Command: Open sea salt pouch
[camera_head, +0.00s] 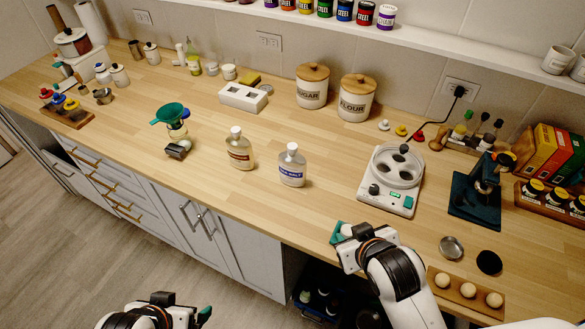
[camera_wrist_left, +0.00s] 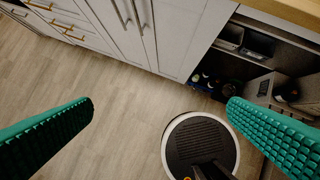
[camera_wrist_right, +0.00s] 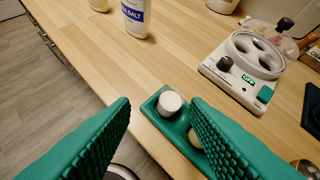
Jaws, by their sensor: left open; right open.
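The sea salt pouch (camera_head: 291,170) is a pale, bottle-like container with a white cap and a blue label. It stands upright on the wooden counter, right of a similar container with a red-brown label (camera_head: 239,154). It also shows, cut off, at the top of the right wrist view (camera_wrist_right: 135,18). My right gripper (camera_wrist_right: 160,112) is open over the counter's front edge, apart from the pouch. A teal tray (camera_wrist_right: 152,106) with a white-topped round item (camera_wrist_right: 170,103) shows between its fingers, not gripped. My left gripper (camera_wrist_left: 160,122) is open and empty in front of the cabinets, below counter height.
A white appliance with round openings (camera_head: 392,178) stands right of the pouch. Sugar (camera_head: 312,87) and flour (camera_head: 357,98) canisters stand behind. A wooden holder with round pale items (camera_head: 466,290) lies at the front right. The counter in front of the pouch is clear.

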